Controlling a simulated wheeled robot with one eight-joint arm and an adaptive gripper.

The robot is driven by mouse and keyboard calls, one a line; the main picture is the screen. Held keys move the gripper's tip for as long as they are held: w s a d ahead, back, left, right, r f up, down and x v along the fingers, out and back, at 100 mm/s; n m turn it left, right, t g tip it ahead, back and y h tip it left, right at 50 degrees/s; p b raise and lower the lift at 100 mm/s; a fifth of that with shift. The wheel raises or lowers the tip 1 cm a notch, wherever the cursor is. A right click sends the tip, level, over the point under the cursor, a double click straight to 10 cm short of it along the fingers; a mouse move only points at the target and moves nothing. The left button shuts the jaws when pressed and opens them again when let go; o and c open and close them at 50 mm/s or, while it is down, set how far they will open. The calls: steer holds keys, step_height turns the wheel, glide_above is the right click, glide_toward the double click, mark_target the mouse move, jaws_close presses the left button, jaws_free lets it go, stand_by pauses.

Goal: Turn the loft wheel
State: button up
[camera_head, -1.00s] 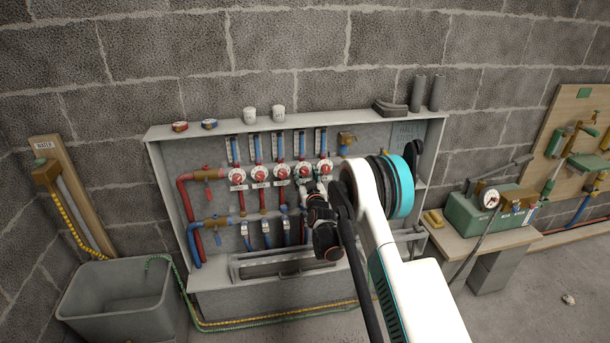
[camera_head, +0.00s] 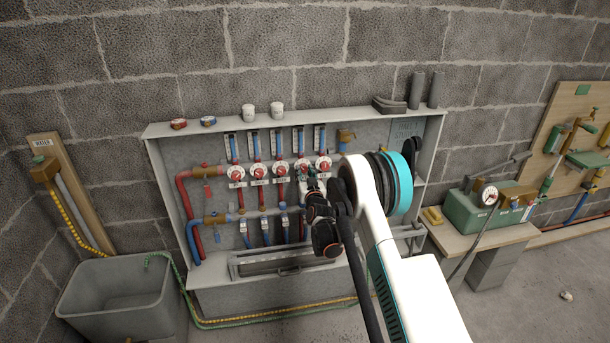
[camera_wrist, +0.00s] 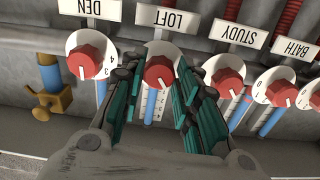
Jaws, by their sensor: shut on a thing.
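The loft wheel is a red knob (camera_wrist: 160,66) on a white dial, beside an upside-down LOFT label (camera_wrist: 166,18) in the wrist view. My gripper (camera_wrist: 157,82) has its teal-lined fingers on either side of this knob and is shut on it. The knob's pointer line shows between the fingers. In the head view the loft wheel (camera_head: 303,166) is the second red wheel from the right, and my gripper there is partly hidden by my wrist.
The den wheel (camera_wrist: 90,60) and study wheel (camera_wrist: 227,82) sit close on either side of my fingers. A brass valve (camera_wrist: 50,100) is at left. The manifold cabinet (camera_head: 160,132) holds red and blue pipes. A grey tub (camera_head: 85,280) and a green pump box (camera_head: 470,212) flank it.

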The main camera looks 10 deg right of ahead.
steer(key=m, duration=0.6)
steer(key=shift+a+m, duration=0.1)
steer(key=shift+m, duration=0.3)
stand_by(0.4)
steer(key=o, duration=1.1)
steer(key=shift+c, duration=0.2)
steer(key=shift+s, duration=0.15)
steer(key=s, duration=1.1)
steer(key=shift+s, duration=0.4)
